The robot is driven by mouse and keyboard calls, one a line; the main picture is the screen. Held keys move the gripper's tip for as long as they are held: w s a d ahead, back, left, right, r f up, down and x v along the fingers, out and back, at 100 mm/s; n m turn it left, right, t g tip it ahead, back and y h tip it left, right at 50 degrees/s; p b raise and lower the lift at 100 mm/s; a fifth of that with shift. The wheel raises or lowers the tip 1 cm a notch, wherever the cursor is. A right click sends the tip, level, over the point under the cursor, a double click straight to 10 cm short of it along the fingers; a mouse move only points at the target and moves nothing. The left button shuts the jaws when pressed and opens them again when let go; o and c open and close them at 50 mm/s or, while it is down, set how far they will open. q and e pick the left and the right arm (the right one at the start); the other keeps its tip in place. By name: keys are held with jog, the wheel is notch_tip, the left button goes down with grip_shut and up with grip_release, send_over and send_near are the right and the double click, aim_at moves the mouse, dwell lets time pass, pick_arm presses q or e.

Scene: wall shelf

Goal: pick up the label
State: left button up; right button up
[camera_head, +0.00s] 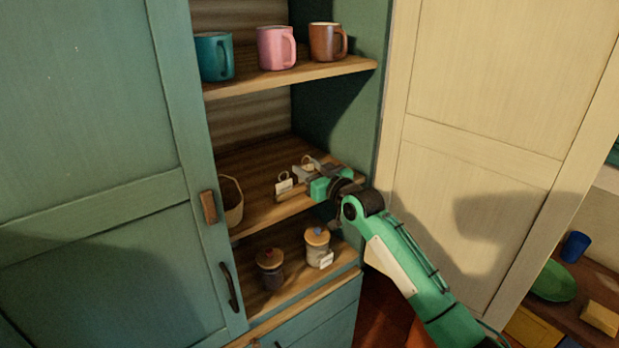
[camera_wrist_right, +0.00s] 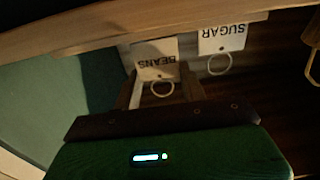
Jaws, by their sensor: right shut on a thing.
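My right gripper (camera_head: 301,177) reaches in from the right over the middle shelf. In the right wrist view its fingers (camera_wrist_right: 160,88) are shut on the white label reading BEANS (camera_wrist_right: 157,58), near its ring. A second white label, reading SUGAR (camera_wrist_right: 222,38), hangs beside it with its own ring, apart from the fingers. In the head view one white label (camera_head: 284,186) shows left of the gripper at the shelf's front edge. The gripper hides most of the held label there. My left gripper is not in view.
A teal mug (camera_head: 214,58), a pink mug (camera_head: 275,48) and a brown mug (camera_head: 326,42) stand on the upper shelf. A basket (camera_head: 232,206) sits left on the middle shelf. A dark jar (camera_head: 270,274) and a pale jar (camera_head: 316,247) with a white tag stand below.

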notch_tip(320, 180, up, 18)
jog(key=b, duration=0.5)
jog(key=shift+f, duration=0.15)
dwell(0.4)
